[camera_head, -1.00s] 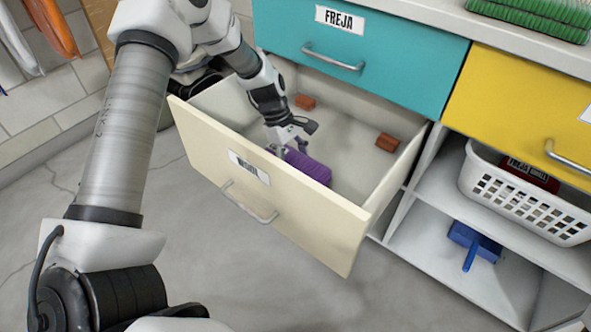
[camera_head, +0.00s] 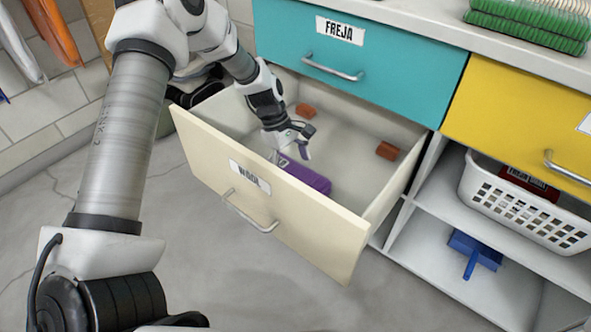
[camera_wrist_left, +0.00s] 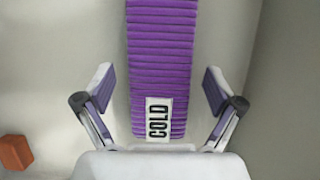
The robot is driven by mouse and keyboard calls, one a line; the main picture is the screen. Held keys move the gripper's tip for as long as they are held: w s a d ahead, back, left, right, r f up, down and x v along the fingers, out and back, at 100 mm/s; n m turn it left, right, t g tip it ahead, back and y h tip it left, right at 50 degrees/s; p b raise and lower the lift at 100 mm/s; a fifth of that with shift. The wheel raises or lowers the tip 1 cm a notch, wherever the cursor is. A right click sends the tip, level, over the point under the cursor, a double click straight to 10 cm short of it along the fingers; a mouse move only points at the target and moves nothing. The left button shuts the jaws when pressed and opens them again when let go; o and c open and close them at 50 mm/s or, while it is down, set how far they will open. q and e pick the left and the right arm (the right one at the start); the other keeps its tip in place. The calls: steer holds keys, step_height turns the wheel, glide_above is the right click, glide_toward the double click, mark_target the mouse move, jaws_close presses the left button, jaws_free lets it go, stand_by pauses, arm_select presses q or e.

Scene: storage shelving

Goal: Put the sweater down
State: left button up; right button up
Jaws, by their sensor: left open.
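The sweater (camera_head: 308,180) is a folded purple ribbed piece. It lies inside the open cream drawer (camera_head: 310,238), whose front label reads WOOL. In the left wrist view the sweater (camera_wrist_left: 160,45) is a long strip with a white COLD label at its near end. My left gripper (camera_head: 290,154) is over the sweater's left end in the head view. In the wrist view its fingers are spread to either side of the sweater, with clear gaps. The drawer front hides part of the sweater's near side. My right gripper is not in view.
Two small red-brown blocks (camera_head: 306,109) (camera_head: 387,150) lie in the drawer. A closed teal drawer (camera_head: 400,70) marked FREJA is above it. To the right are a yellow drawer (camera_head: 510,110), a white basket (camera_head: 520,212) and a blue dustpan-like item (camera_head: 475,248).

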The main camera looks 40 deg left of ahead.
arm_select(q)
steer(key=p+v, duration=0.3)
steer(key=v, duration=0.6)
steer(key=shift+d+p, duration=0.15)
steer(key=shift+p, duration=0.2)
steer(key=shift+a+r, duration=0.3)
steer(key=shift+r, duration=0.15)
